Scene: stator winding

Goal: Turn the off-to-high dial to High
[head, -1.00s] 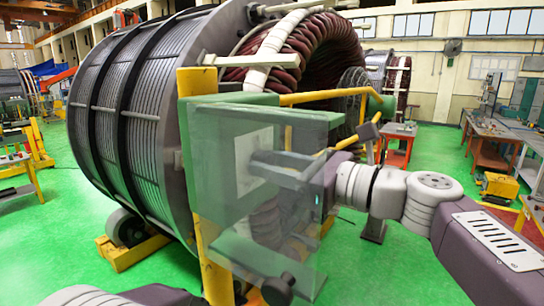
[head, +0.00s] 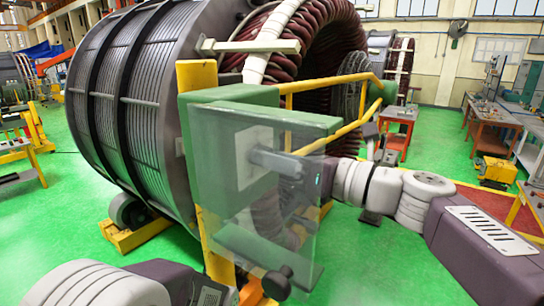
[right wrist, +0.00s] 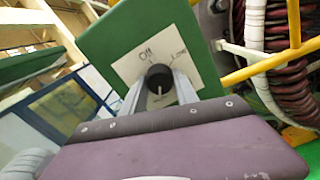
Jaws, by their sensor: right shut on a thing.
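A green control box (head: 215,155) with a white plate (head: 246,172) stands on a yellow post. In the right wrist view, the plate (right wrist: 128,76) reads "Off" and "Low" above a round black dial (right wrist: 158,76) with a light pointer mark; no "High" label is readable. My right gripper (head: 262,157) is at the plate. In the right wrist view its two grey fingers (right wrist: 159,92) are shut on the dial, one on each side. My left gripper (head: 216,293) is partly in view at the bottom edge, its fingers unclear.
Yellow rails (head: 330,84) and the large stator (head: 135,95) are behind.

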